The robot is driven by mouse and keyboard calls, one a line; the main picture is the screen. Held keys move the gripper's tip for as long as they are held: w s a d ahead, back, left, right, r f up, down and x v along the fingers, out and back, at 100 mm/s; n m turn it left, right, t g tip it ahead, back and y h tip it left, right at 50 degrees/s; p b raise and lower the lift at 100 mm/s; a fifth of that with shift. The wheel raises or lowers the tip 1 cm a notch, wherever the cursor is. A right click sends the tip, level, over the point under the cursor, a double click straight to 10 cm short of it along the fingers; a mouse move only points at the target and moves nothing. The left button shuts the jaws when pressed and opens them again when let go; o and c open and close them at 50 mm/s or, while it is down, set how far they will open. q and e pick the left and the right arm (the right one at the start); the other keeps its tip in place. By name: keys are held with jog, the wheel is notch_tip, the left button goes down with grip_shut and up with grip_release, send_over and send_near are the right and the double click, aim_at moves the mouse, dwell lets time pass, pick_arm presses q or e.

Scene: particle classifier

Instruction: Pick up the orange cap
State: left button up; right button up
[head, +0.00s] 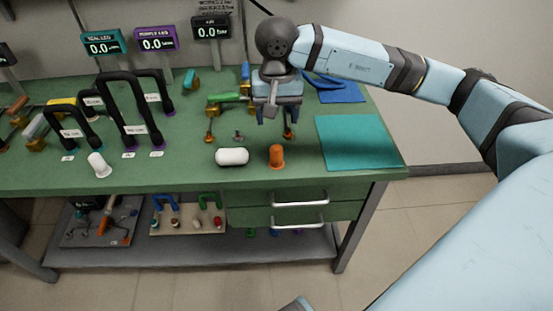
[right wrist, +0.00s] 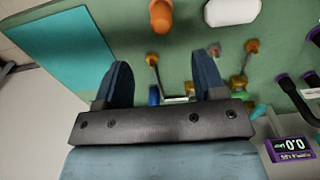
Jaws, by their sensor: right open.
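The orange cap (head: 277,156) stands upright on the green workbench (head: 200,182) near its front edge. It also shows at the top of the right wrist view (right wrist: 161,15), where the picture edge partly cuts it off. My right gripper (head: 275,119) is above the bench, behind the cap in the head view. Its two dark blue fingers (right wrist: 163,78) are spread apart with nothing between them, and they are clear of the cap. My left gripper is not in view.
A white rounded piece (head: 232,157) lies just left of the cap. A teal mat (head: 358,143) is to its right. Brass fittings and a green-handled valve (head: 224,97) are behind. Black arched hoses (head: 128,105) and a white cap (head: 99,165) stand at left.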

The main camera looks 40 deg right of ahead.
aim_at(277, 148)
notch_tip(277, 148, down, 13)
jog(key=shift+w+r+b, duration=0.1)
jog(key=shift+w+b, duration=0.05)
jog(key=shift+b, duration=0.65)
jog(key=c, duration=1)
